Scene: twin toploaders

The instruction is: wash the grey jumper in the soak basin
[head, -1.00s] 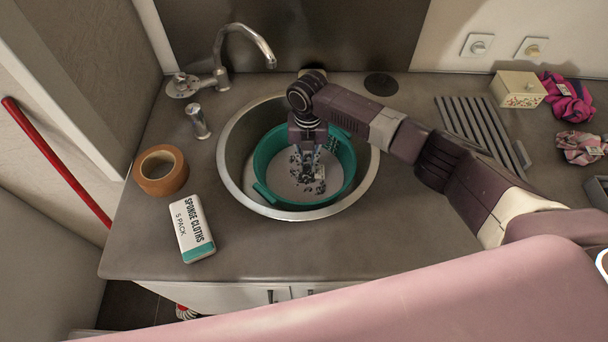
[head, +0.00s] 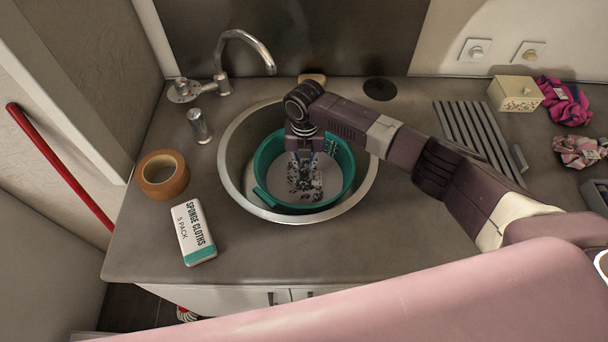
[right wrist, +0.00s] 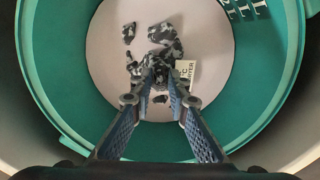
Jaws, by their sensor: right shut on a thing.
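A green basin (head: 345,165) stands inside the round steel sink and holds pale, cloudy liquid. The grey jumper (head: 313,192) lies in it. Only dark-and-grey patterned patches break the surface, and the rest is hidden by the liquid. In the right wrist view, the jumper (right wrist: 166,38) shows as several separate patches inside the basin (right wrist: 55,75), with a white care label (right wrist: 187,75) beside the fingertips. My right gripper (head: 305,172) reaches down into the basin. In the right wrist view its fingers (right wrist: 160,75) are closed together on the jumper. My left gripper is out of view.
The steel sink rim (head: 228,182) surrounds the basin. A tap (head: 222,80) arches behind at left. A tape roll (head: 162,175) and a sponge cloths pack (head: 195,232) lie left. A ridged drainer (head: 478,140), floral box (head: 515,93), and pink cloths (head: 563,101) are right.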

